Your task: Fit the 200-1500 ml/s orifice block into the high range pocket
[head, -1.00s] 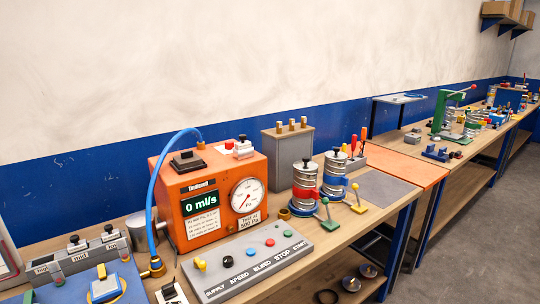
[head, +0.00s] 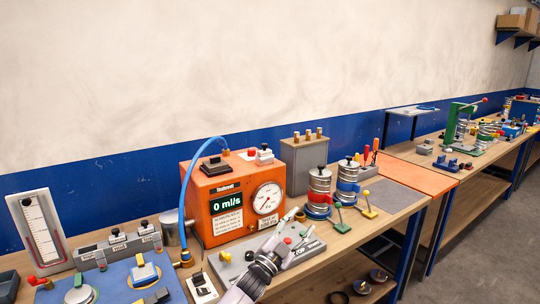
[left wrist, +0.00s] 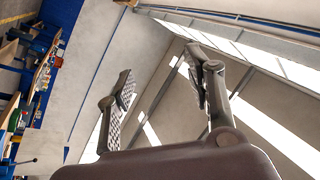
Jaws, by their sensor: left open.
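A grey rack (head: 92,259) stands at the left of the bench, with white blocks with black knobs (head: 117,238) in it. Its range labels, including high and mid, are hard to read now. Another white block with a black knob (head: 203,289) sits at the bench front, left of the control panel. A white block with a red part (head: 263,157) is on top of the orange tester (head: 200,212). I cannot tell which block is the 200-1500 ml/s one. My left gripper (head: 298,226) is open and empty over the panel; its spread fingers show in the left wrist view (left wrist: 160,90). My right gripper is out of view.
The control panel (head: 240,262) with coloured buttons lies under my left gripper. A blue hose (head: 187,190) arches beside the tester. Ringed metal cylinders (head: 319,184) and levers stand to the right. A blue board (head: 115,284) lies front left.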

